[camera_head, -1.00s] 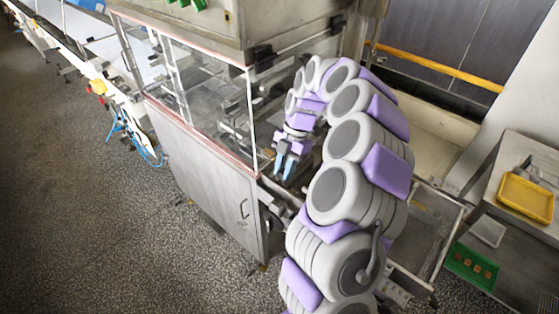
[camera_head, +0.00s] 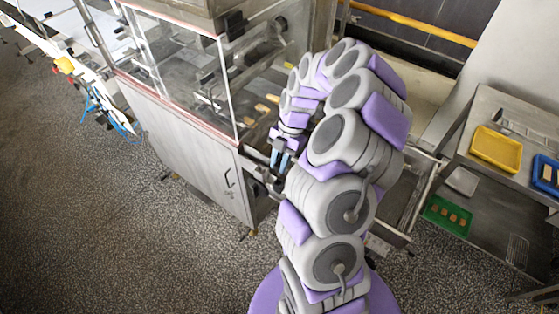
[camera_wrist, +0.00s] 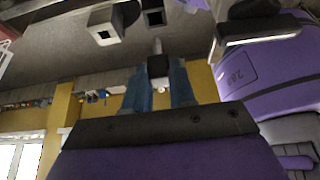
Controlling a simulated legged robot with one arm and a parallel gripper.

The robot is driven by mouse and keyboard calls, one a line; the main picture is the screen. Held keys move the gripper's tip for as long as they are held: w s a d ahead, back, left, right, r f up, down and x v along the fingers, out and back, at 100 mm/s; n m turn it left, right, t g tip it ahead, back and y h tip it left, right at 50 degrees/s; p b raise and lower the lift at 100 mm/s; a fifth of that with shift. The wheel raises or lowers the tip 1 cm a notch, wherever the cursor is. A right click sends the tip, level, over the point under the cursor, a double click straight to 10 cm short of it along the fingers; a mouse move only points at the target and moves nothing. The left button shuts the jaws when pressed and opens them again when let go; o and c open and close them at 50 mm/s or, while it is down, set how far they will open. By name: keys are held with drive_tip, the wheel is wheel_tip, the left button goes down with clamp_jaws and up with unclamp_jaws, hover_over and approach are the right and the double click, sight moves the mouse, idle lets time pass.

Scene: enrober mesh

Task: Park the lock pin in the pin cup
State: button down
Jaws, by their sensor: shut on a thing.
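My gripper (camera_head: 281,160) hangs beside the right end of the steel enrober machine, its two blue fingers pointing down. In the wrist view my gripper (camera_wrist: 158,88) is shut on a small dark piece with a pale shaft, which I take to be the lock pin (camera_wrist: 158,66). Its pale tip sticks out beyond the fingers. In the head view the pin is too small to make out. A grey box with a square dark hole (camera_wrist: 104,25) shows beyond the fingertips in the wrist view; I cannot tell whether it is the pin cup.
The enrober's glass-sided housing (camera_head: 185,75) stands left of my arm. At right, a steel table bears a yellow tray (camera_head: 496,149) and a blue tray (camera_head: 546,175). A green tray (camera_head: 447,216) is lower down. The speckled floor (camera_head: 90,240) is clear at left.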

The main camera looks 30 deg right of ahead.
drive_tip(key=shift+b, duration=0.45)
drive_tip(key=shift+f+b, duration=2.05)
drive_tip(key=shift+f, duration=1.1)
drive_tip(key=shift+f+b, duration=0.5)
drive_tip(key=c, duration=0.8)
unclamp_jaws()
drive_tip(key=shift+c, duration=0.2)
drive_tip(key=p+v, duration=0.2)
drive_tip(key=v, duration=1.5)
drive_tip(key=shift+d, duration=0.3)
drive_tip(key=shift+r, duration=0.15)
